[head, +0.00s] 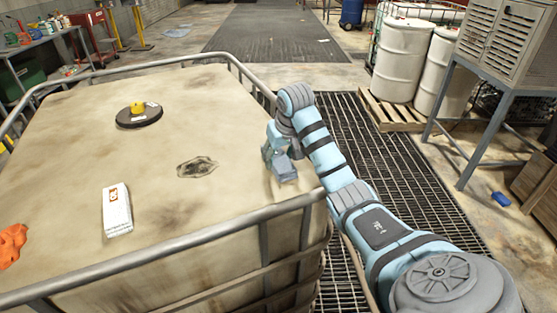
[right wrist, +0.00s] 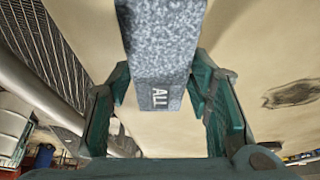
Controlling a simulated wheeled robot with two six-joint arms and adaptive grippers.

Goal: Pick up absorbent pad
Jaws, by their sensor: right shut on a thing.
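The absorbent pad (right wrist: 163,55) is a speckled grey block with the letters "ALL" on its end. In the right wrist view it sits between the two fingers of my right gripper (right wrist: 160,95), which is shut on it. In the head view my right gripper (head: 275,150) is over the right edge of the big tank top (head: 85,95), with the grey pad (head: 284,170) showing below it. I cannot tell whether the pad touches the tank top. My left gripper is not in view.
A metal rail (head: 190,251) runs around the tank top. On the top lie a white box (head: 117,210), an orange cloth (head: 11,244) and a black lid with a yellow cap (head: 139,115). White drums (head: 403,58) stand on a pallet beyond the floor grating (head: 400,165).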

